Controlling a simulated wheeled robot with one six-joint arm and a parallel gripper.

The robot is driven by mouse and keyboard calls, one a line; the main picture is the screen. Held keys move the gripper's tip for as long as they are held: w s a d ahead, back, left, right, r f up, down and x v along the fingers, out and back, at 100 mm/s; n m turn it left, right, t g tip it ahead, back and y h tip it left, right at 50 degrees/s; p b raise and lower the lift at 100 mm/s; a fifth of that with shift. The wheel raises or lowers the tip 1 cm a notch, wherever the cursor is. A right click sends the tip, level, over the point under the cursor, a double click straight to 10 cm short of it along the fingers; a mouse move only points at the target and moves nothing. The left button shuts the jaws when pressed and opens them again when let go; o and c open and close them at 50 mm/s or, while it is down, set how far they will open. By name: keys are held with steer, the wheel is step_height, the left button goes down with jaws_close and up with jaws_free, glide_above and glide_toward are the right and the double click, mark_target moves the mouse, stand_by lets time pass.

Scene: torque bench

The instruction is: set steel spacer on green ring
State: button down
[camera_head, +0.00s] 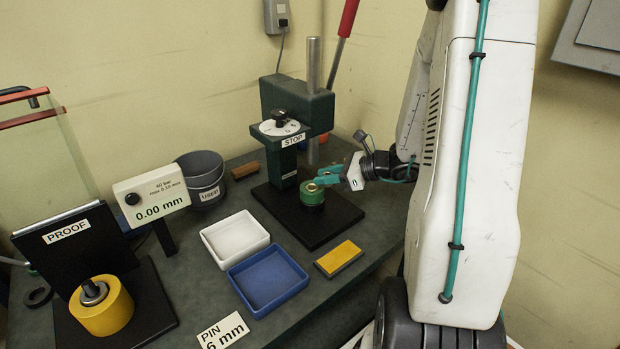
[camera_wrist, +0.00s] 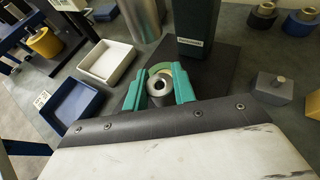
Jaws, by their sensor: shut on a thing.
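My gripper's teal fingers (camera_wrist: 160,88) are shut on the steel spacer (camera_wrist: 159,86), a short grey cylinder with a dark round bore. The green ring (camera_head: 312,196) stands on the black base plate (camera_head: 268,202) of the press. In the wrist view part of the green ring (camera_wrist: 160,68) shows just beyond the spacer, which covers the rest of it. In the head view my gripper (camera_head: 318,183) is right at the top of the green ring. I cannot tell whether the spacer touches it.
The dark green press (camera_head: 295,103) with its ram stands just behind the ring. A white tray (camera_head: 234,218), a blue tray (camera_head: 268,312) and a yellow block (camera_head: 338,258) lie left and in front. A PROOF stand (camera_head: 80,233) with a yellow cylinder is far left.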

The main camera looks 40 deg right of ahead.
mark_target(310, 186)
steer(key=w+a, duration=0.1)
steer(key=w, duration=0.1)
steer(key=w+a, duration=0.2)
steer(key=shift+s+d+f, duration=0.2)
steer(key=shift+f, duration=0.5)
steer(key=shift+f, duration=0.15)
steer(key=c, duration=1.1)
jaws_free()
steer(key=shift+c, duration=0.2)
